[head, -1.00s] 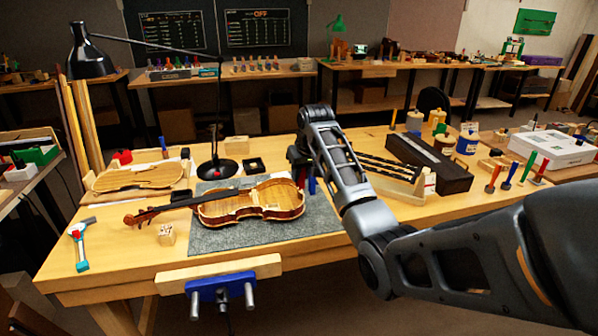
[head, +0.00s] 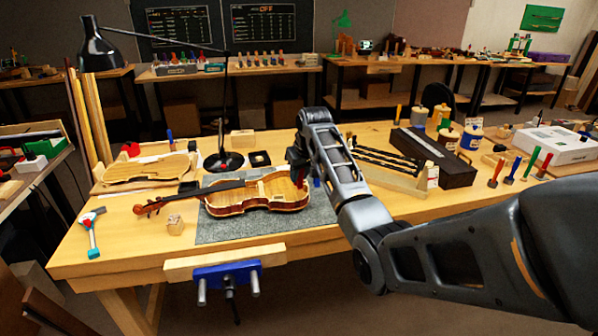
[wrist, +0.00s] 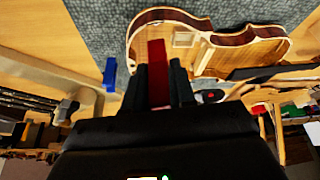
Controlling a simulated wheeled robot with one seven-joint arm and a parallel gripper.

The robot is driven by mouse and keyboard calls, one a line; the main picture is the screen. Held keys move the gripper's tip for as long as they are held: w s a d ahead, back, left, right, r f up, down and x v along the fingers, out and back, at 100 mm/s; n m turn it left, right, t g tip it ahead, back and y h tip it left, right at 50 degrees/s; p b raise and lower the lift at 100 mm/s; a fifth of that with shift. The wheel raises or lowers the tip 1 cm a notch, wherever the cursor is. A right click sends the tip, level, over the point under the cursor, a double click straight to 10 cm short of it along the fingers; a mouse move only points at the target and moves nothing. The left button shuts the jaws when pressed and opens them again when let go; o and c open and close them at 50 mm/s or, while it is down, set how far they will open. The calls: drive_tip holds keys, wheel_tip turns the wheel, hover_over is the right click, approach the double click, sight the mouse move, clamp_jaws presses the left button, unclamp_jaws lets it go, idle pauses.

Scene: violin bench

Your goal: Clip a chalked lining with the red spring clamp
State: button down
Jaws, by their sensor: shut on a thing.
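My gripper (head: 301,172) is at the right end of the open violin body (head: 258,207). In the wrist view my gripper (wrist: 160,78) is shut on the red spring clamp (wrist: 157,57), which sticks out between the fingers. The clamp overlaps the end of the violin body (wrist: 235,57) there; I cannot tell whether its jaws touch or straddle the rim. In the head view the clamp is mostly hidden by my gripper. No chalk mark on the lining can be made out. A blue clamp (wrist: 110,74) stands beside the violin, also seen in the head view (head: 317,182).
The violin lies on a grey mat (head: 225,231). A black desk lamp (head: 222,160) and a violin plate (head: 150,168) stand behind and left. A small wooden block (head: 175,224) and a hammer (head: 92,232) lie left. A dark case (head: 445,165) is on the right.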

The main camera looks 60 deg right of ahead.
sight(301, 178)
drive_tip(key=shift+f+b, duration=0.75)
drive_tip(key=shift+f, duration=1.2)
drive_tip(key=shift+p, duration=0.85)
drive_tip(key=shift+f+b, duration=0.95)
drive_tip(key=shift+f, duration=0.9)
idle(0.3)
drive_tip(key=c, duration=0.9)
unclamp_jaws()
drive_tip(key=shift+o, duration=0.2)
drive_tip(key=v, duration=0.8)
drive_tip(key=shift+d, duration=0.15)
